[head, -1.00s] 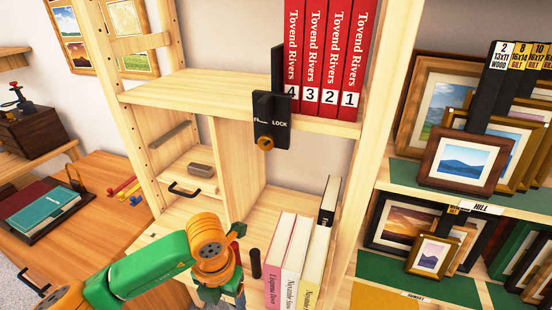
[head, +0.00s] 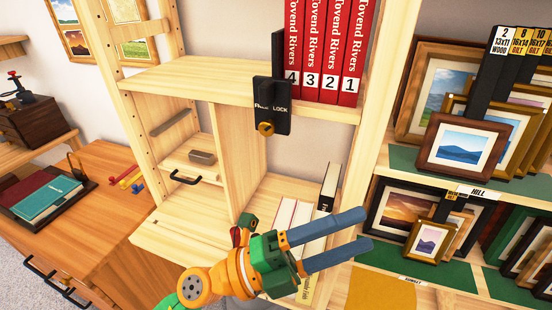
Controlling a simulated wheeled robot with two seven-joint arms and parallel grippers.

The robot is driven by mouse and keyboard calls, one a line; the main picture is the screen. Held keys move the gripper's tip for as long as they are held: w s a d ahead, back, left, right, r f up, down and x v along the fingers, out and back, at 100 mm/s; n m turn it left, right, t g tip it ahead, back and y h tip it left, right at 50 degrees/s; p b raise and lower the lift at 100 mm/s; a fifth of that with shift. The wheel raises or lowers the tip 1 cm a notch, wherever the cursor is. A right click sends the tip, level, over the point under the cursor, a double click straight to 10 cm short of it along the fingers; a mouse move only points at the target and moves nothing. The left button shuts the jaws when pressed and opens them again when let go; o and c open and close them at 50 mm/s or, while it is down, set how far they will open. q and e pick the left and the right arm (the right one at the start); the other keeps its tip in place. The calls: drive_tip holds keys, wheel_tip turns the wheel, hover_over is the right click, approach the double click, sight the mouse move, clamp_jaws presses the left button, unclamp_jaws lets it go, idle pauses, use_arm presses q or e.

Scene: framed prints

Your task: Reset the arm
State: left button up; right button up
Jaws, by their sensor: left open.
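My left arm comes in from the bottom, with an orange joint and green parts. My left gripper (head: 366,232) is open, its two blue-grey fingers pointing right with a gap between them. It holds nothing. It is in front of the lower shelf, partly covering the pale upright books (head: 291,215) there. My right gripper is not in view.
Red numbered books (head: 313,50) stand on the upper shelf beside a black lock bracket (head: 271,106) with an orange knob. Framed prints (head: 464,153) fill the rack at right. A wooden desk (head: 100,220) with a teal book (head: 48,198) is at left.

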use_arm(q)
drive_tip(key=w+a+f+n+t+y, duration=0.1)
drive_tip(key=w+a+n+t+y, duration=0.5)
drive_tip(key=n+t, duration=0.4)
drive_tip(key=w+a+f+n+t+y, duration=0.1)
drive_tip(key=w+a+n+t+y, duration=0.4)
drive_tip(key=a+n+t+y, duration=0.45)
drive_tip(key=a+f+n+g+y, duration=0.7)
drive_tip(key=f+n, duration=0.3)
drive_tip(key=f, duration=0.3)
drive_tip(key=s+a+f+n+g, duration=0.1)
drive_tip(key=s+a+f+g, duration=0.1)
drive_tip(key=s+f+g, duration=0.6)
drive_tip(key=s+a+f+n+g, duration=0.15)
drive_tip(key=s+f+g, duration=0.35)
drive_tip(key=s+f, duration=0.85)
drive_tip(key=f, duration=0.6)
drive_tip(key=s+f, duration=0.2)
drive_tip(key=f, duration=0.7)
drive_tip(key=s+a+f+m+g, duration=0.1)
drive_tip(key=s+a+f+g, duration=0.1)
drive_tip(key=s+f, duration=0.5)
drive_tip(key=s, duration=0.3)
drive_tip(key=shift+s+f, duration=0.25)
drive_tip(key=shift+a+h, duration=0.1)
drive_tip(key=shift+h, duration=0.15)
